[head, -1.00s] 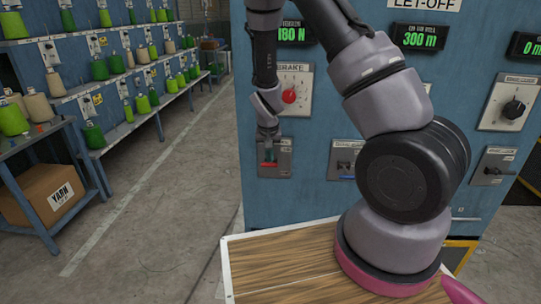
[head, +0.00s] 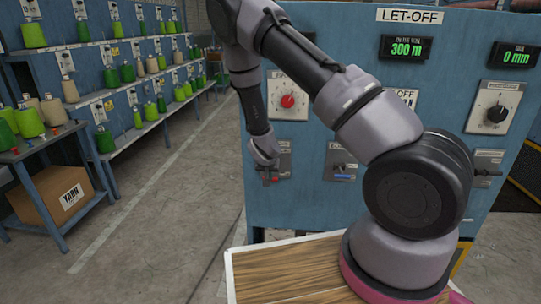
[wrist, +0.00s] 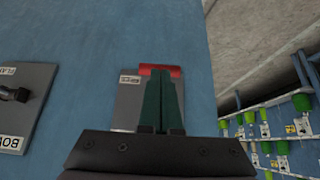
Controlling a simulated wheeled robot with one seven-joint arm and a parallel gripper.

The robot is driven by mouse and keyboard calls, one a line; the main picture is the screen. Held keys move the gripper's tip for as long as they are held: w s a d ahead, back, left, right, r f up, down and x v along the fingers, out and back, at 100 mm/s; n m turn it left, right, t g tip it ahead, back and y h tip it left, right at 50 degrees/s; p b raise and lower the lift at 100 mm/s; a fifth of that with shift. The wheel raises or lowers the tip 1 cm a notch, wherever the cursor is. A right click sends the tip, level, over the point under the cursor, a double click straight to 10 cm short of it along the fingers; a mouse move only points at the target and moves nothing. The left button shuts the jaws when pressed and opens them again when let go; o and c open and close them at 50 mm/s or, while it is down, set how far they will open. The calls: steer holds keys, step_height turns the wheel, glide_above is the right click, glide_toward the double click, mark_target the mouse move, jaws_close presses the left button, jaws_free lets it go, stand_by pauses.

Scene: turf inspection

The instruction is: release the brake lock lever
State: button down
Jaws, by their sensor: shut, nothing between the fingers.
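The lever with a red handle (head: 274,180) is on a small grey plate (head: 285,161) low on the left of the blue machine front, below the red brake knob (head: 288,101). My gripper (head: 264,172) is at the left part of this plate and hides some of it. In the wrist view the red handle (wrist: 161,70) lies crosswise just beyond the tips of my green fingers (wrist: 158,84). The fingers are together and hold nothing. Whether they touch the handle I cannot tell. The grey plate (wrist: 127,95) shows left of the fingers.
A plate with a blue-handled control (head: 343,177) is to the right, partly behind my arm. A black knob (head: 497,114) is further right. Shelves of yarn cones (head: 125,74) stand at the left, with a yarn carton (head: 52,195) below. The floor between (head: 165,190) is clear.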

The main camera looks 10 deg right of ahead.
steer(key=shift+f, duration=0.9)
